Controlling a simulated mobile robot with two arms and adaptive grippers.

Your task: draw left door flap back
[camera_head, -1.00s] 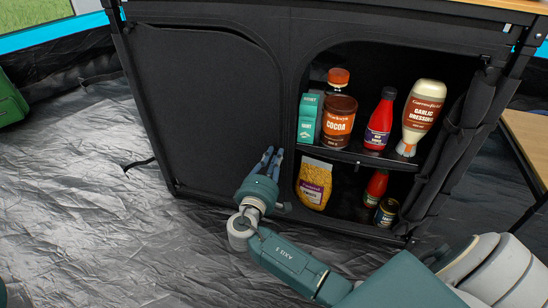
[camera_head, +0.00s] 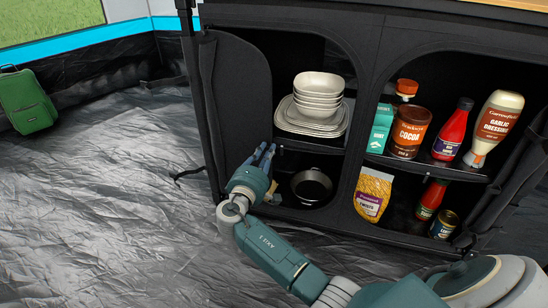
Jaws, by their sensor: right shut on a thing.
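The left door flap (camera_head: 236,92) is a black fabric panel on the black camping cupboard (camera_head: 366,42). It stands drawn back at the left side of the left opening, whose shelves now show. My right gripper (camera_head: 264,153) is shut on the flap's lower right edge; its fingertips are close together there, and the exact grip is partly hidden. The right door flap (camera_head: 519,185) is drawn aside at the right edge of the right opening. My left gripper is not in view.
White bowls (camera_head: 318,88) and plates (camera_head: 312,117) stand on the left upper shelf, a dark pan (camera_head: 311,186) below. Cocoa (camera_head: 409,132), sauces and a yellow bag (camera_head: 372,194) fill the right side. The silvery floor (camera_head: 100,190) is clear.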

